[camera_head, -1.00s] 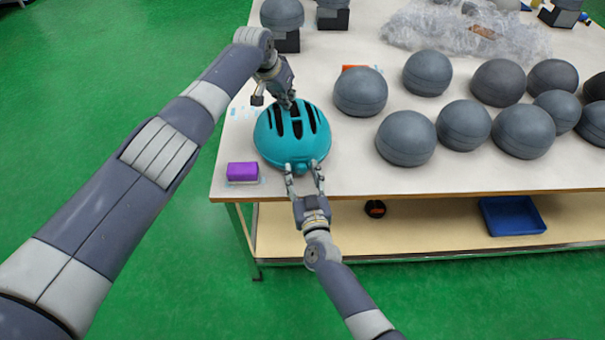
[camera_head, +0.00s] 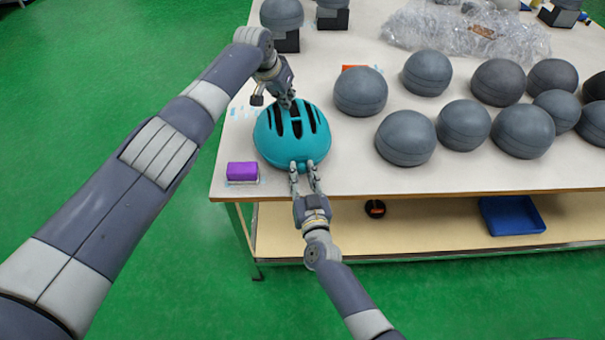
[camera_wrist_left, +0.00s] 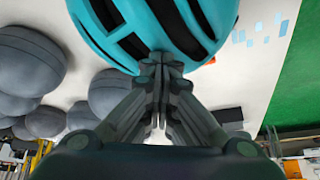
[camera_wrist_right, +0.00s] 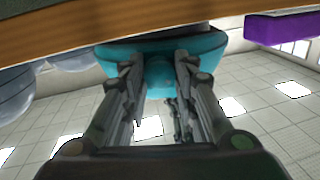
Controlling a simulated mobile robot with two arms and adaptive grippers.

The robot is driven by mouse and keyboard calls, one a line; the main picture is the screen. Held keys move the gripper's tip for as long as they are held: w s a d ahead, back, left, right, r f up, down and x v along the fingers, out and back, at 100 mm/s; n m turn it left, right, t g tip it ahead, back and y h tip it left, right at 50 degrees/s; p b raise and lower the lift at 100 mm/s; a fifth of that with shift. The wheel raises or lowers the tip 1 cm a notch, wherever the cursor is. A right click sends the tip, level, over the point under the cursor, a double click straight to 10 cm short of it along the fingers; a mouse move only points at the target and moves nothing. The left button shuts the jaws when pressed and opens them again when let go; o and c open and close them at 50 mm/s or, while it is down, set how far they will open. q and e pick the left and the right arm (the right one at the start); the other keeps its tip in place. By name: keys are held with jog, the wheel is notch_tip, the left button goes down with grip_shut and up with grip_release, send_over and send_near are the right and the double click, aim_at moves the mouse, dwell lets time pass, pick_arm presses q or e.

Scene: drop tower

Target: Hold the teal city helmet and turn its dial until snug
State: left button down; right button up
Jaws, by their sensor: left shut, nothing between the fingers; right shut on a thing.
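The teal helmet (camera_head: 311,144) with dark vent slots sits near the table's front left corner. My left gripper (camera_head: 289,103) is shut at the helmet's far upper side, with its tips against or very near the shell and nothing between them; the left wrist view shows the shut fingers (camera_wrist_left: 160,62) in front of the helmet (camera_wrist_left: 207,20). My right gripper (camera_head: 304,167) is at the helmet's near edge. In the right wrist view its fingers (camera_wrist_right: 157,68) are closed on a round teal dial (camera_wrist_right: 158,77) below the shell (camera_wrist_right: 205,44). The fingers partly hide the dial.
A purple block (camera_head: 242,171) lies left of the helmet by the table edge. Several grey domes (camera_head: 406,138) stand to the right, with clear plastic wrap (camera_head: 465,30) behind. A blue tray (camera_head: 512,215) sits on the lower shelf (camera_head: 420,225). Bare tabletop (camera_head: 345,180) lies right of the helmet.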

jog(key=m, duration=0.5)
jog(key=shift+a, duration=0.1)
jog(key=m, duration=0.5)
jog(key=shift+a+m, duration=0.1)
jog(key=shift+m, duration=0.2)
dwell(0.4)
jog(key=o, duration=1.1)
jog(key=shift+s+d+f, duration=0.1)
jog(key=shift+s+d, duration=0.1)
jog(key=shift+s, duration=0.3)
jog(key=s, duration=0.3)
jog(key=s+d, duration=0.1)
jog(key=s, duration=0.7)
jog(key=shift+d+r, duration=0.2)
jog(key=shift+d, duration=0.15)
